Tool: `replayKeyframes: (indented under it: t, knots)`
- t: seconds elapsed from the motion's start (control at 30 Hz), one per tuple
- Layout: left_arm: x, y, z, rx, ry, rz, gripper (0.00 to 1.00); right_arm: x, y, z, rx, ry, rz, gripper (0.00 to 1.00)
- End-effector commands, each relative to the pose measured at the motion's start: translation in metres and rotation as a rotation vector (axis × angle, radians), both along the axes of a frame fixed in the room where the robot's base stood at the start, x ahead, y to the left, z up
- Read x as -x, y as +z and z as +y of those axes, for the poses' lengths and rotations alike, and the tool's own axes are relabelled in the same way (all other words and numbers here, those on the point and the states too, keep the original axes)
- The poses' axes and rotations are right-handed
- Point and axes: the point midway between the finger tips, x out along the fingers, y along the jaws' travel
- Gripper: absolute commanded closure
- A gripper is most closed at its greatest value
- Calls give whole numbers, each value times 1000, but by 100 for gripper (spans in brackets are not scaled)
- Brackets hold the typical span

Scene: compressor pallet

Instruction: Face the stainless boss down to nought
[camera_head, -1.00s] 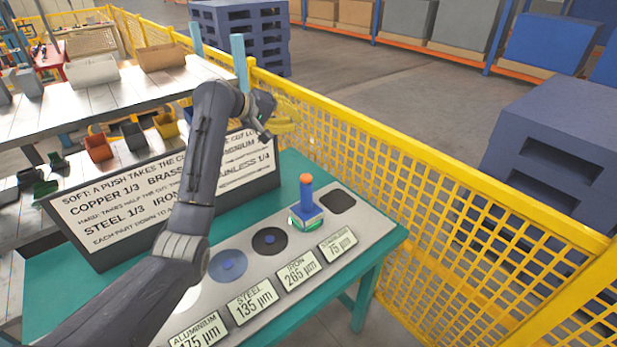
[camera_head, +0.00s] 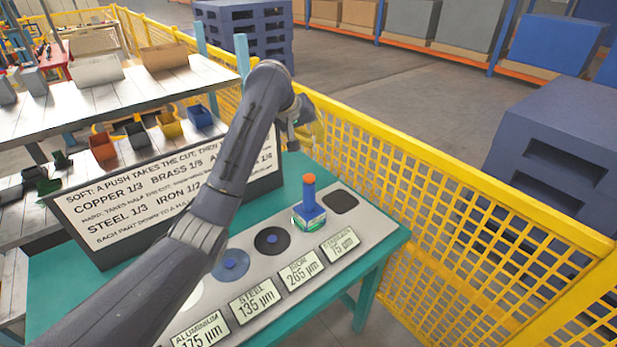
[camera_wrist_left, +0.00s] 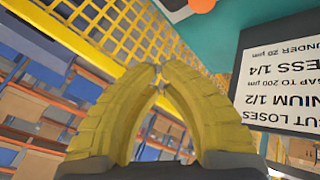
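A blue block tool (camera_head: 309,212) with an upright blue handle and orange top stands on the grey panel (camera_head: 367,229), on a green-and-white base. The stainless readout (camera_head: 341,243) in front of it shows 75 µm. The tool hides whatever boss face is under it. My left gripper (camera_head: 316,132) is in the air behind the tool, near the yellow fence and apart from the tool. In the left wrist view its yellow fingers (camera_wrist_left: 159,76) meet at the tips with nothing between them. The tool's orange top (camera_wrist_left: 203,4) shows at that view's upper edge. My right gripper is not in view.
A black disc (camera_head: 271,240) and a blue disc (camera_head: 231,265) lie left of the tool. The sign board (camera_head: 120,215) stands behind the panel. The yellow mesh fence (camera_head: 450,200) runs along the right.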

Motion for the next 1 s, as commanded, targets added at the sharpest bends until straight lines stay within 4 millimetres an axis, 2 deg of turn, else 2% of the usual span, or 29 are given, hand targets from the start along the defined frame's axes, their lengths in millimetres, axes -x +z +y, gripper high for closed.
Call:
replayKeyframes:
  t: [0.27, 0.7, 1.0]
  knots:
    - [0, -13, 0, 0, 0, 1, 100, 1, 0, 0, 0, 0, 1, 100]
    - [0, -62, 0, 2, 1, 3, 100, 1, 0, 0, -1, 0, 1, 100]
    - [0, -83, 0, 1, 0, 1, 100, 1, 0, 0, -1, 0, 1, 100]
